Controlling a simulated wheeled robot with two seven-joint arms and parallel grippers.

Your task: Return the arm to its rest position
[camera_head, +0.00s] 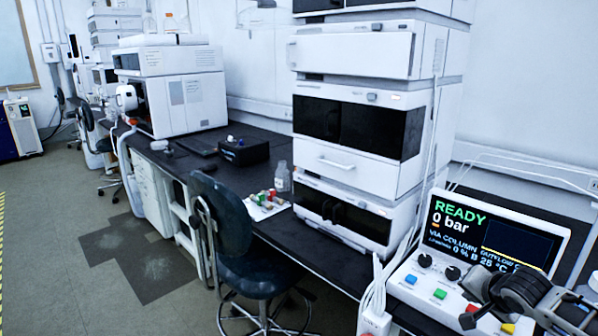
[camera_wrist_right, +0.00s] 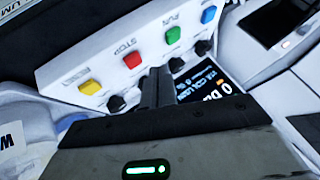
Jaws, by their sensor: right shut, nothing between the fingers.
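My right gripper (camera_head: 470,319) is at the lower right of the head view, over the front of a white control box (camera_head: 400,292). Its fingers also show in the wrist view (camera_wrist_right: 158,84), shut together and empty. They are close to the box's panel, near the red button (camera_wrist_right: 132,60) and the green button (camera_wrist_right: 173,35); I cannot tell if they touch it. The box's screen (camera_head: 490,240) reads READY and 0 bar. My left gripper is not in view.
A tall stack of white instruments (camera_head: 345,165) stands left of the control box on the dark bench. A small tray (camera_head: 254,213) of coloured caps and a bottle (camera_head: 282,178) sit further left. A dark chair (camera_head: 222,222) stands before the bench. Open floor lies left.

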